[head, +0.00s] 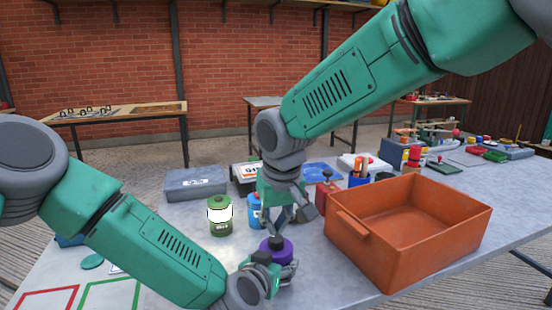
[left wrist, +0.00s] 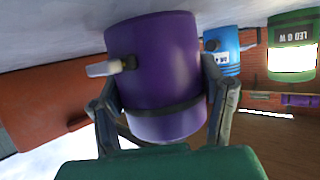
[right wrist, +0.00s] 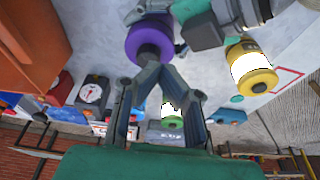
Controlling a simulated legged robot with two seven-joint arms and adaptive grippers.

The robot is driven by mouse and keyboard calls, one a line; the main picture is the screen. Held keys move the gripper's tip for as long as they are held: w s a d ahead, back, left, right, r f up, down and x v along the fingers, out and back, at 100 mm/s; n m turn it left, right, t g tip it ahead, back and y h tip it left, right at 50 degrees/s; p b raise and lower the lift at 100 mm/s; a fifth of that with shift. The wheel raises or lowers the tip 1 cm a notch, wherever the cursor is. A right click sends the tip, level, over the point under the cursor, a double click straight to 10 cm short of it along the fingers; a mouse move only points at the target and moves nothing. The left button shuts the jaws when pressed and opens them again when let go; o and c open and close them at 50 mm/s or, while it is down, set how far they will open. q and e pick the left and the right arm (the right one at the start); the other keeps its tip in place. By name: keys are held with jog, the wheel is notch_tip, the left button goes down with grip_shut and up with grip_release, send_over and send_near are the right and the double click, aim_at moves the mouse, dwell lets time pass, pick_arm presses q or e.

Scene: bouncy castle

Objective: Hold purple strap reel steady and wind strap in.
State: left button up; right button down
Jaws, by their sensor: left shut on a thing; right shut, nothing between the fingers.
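The purple strap reel (head: 287,255) stands on the grey table between my arms, left of the orange bin. In the left wrist view the purple reel (left wrist: 160,60) fills the space between my left gripper's fingers (left wrist: 160,112), and a pale strap end (left wrist: 103,68) sticks out of its side beside a dark nub. My left gripper (head: 268,272) is shut on the reel. My right gripper (head: 274,233) is shut and empty, pointing down just above the reel's dark top. In the right wrist view its closed tips (right wrist: 158,72) are close to the reel (right wrist: 148,42); contact cannot be told.
The large orange bin (head: 375,265) stands close on the right. A green canister (head: 220,216) and a blue canister (head: 254,210) stand behind the reel. A grey case (head: 196,183) lies farther back. A yellow canister (right wrist: 250,68) shows in the right wrist view.

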aim_at(285, 250)
jog(key=shift+r, duration=0.2)
jog(key=shift+w+d+r+n+y, duration=0.15)
jog(key=shift+w+d+n, duration=0.1)
jog(key=shift+n, duration=0.3)
jog(key=shift+w+d+r+n+y, duration=0.15)
jog(key=shift+d+n, duration=0.1)
jog(key=shift+n, duration=0.3)
jog(key=d+n, duration=0.1)
jog(key=w+n, duration=0.1)
jog(key=n, duration=0.1)
jog(key=shift+d+r+n+g+y, duration=0.1)
jog(key=shift+d+n+g+y, duration=0.2)
jog(key=shift+d+g, duration=0.1)
jog(key=shift+s+d+x, duration=0.15)
jog(key=shift+d+x, duration=0.05)
jog(key=shift+x, duration=0.9)
jog(key=shift+s+d+x, duration=0.2)
jog(key=shift+x, duration=0.95)
jog(key=shift+s+d+x, duration=0.15)
jog(key=shift+d+x, duration=0.05)
jog(key=shift+x, duration=0.9)
jog(key=shift+w+a, duration=0.15)
jog(key=shift+w, duration=0.05)
